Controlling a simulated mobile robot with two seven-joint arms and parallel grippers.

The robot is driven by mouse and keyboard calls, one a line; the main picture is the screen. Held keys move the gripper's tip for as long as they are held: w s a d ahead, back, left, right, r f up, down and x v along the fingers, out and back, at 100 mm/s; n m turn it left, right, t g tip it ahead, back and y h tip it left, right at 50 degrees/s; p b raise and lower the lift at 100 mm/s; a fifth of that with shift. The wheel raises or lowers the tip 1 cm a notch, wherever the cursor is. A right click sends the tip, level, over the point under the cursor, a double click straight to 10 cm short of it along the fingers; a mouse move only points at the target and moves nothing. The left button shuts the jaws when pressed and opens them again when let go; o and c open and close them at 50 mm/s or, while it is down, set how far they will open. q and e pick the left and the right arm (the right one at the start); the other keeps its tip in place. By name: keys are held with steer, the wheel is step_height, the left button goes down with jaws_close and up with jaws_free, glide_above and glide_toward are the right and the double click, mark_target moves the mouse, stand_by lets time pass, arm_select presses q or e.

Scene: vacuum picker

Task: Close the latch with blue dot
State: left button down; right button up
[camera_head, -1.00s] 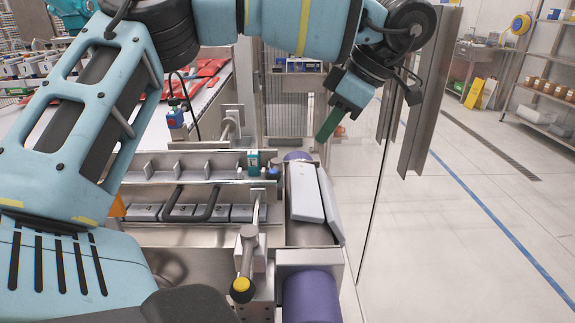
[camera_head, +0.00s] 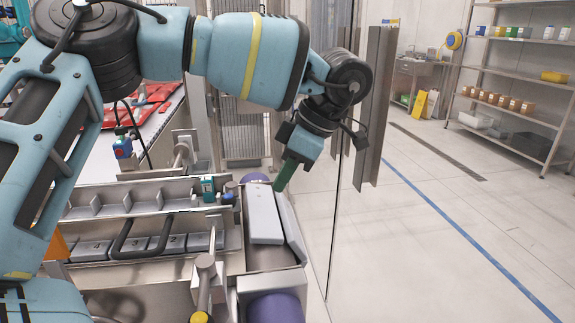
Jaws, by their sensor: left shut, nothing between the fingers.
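A small blue knob (camera_head: 228,198), likely the blue-dotted latch end, shows at the right end of the machine's upper rail. It is small, so its latch position is unclear. My left gripper (camera_head: 284,178) comes down from the upper right with its green fingers shut and empty. It is to the right of the blue knob, just above the far end of a long grey cover (camera_head: 264,214); I cannot tell whether it touches it. A second latch lever (camera_head: 205,268) with a yellow end stands at the front. My right gripper is out of view.
A purple roller (camera_head: 274,306) sits at the front, below the grey cover. A slotted metal tray (camera_head: 100,203) lies left of the knob. A clear panel and metal posts (camera_head: 375,110) stand right of my gripper. Open floor lies beyond.

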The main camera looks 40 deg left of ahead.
mark_target(230, 196)
arm_select(q)
steer(key=x, duration=0.6)
steer(key=shift+s+f, duration=0.1)
steer(key=shift+s, duration=0.05)
steer(key=shift+s+a+r+p, duration=0.25)
steer(key=shift+a+p, duration=0.1)
steer(key=shift+a, duration=0.2)
steer(key=shift+s+a+r+p, duration=0.2)
steer(key=shift+s+a+p, duration=0.15)
steer(key=shift+a, duration=0.2)
steer(key=shift+s+a, duration=0.35)
steer(key=shift+a, duration=0.25)
steer(key=shift+a+r, duration=0.1)
